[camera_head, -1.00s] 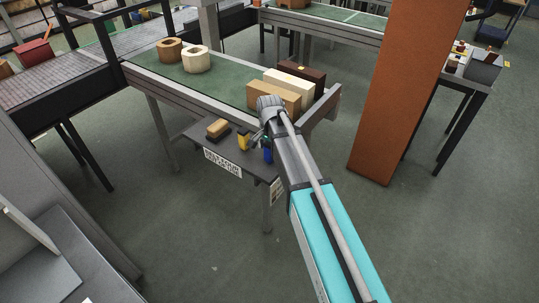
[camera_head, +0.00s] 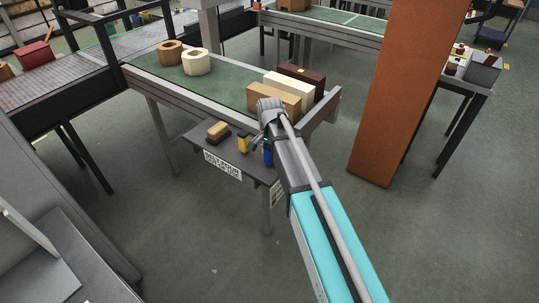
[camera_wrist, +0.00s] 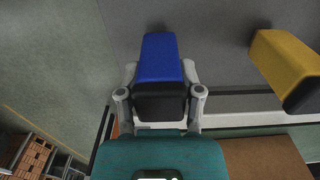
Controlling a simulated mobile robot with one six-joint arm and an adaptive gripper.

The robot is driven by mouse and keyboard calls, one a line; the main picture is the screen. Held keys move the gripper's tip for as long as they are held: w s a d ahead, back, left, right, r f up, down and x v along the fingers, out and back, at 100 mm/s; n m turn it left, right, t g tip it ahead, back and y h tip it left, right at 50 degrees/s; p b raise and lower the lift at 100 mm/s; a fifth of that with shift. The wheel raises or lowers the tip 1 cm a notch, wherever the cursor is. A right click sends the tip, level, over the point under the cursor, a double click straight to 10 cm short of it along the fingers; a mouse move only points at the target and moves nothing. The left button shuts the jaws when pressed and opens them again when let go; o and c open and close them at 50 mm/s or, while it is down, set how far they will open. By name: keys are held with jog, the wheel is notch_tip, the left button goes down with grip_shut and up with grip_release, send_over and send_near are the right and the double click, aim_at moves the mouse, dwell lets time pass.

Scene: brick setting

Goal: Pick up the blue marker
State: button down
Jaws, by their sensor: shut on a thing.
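The blue marker (camera_wrist: 160,58) is a thick block with a blue upper part and a black lower part. In the wrist view it sits between the two grey fingers of my gripper (camera_wrist: 160,74), which are shut on its sides. In the head view the blue marker (camera_head: 268,156) shows as a small blue patch at the right end of the grey shelf (camera_head: 225,152), partly hidden by my arm. Whether it touches the shelf is hard to tell.
A yellow marker (camera_head: 243,142) stands just left of the blue one, and a tan-topped brush-like block (camera_head: 217,130) lies farther left. The green-topped table (camera_head: 225,82) behind holds tan, cream and dark brown blocks. An orange-brown pillar (camera_head: 403,90) stands to the right.

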jog(key=shift+r, duration=0.1)
notch_tip(320, 180, up, 3)
jog(key=p, duration=0.2)
jog(key=shift+f+p, duration=0.2)
jog(key=shift+p, duration=0.15)
jog(key=s+d+r+p, duration=0.2)
jog(key=s+r+p, duration=0.8)
jog(key=s, duration=0.3)
jog(key=shift+s+d, duration=0.3)
jog(key=shift+s, duration=0.05)
jog(key=shift+r, duration=0.1)
jog(key=c, duration=0.8)
grip_release()
jog(key=c, duration=0.3)
jog(key=shift+c, duration=0.2)
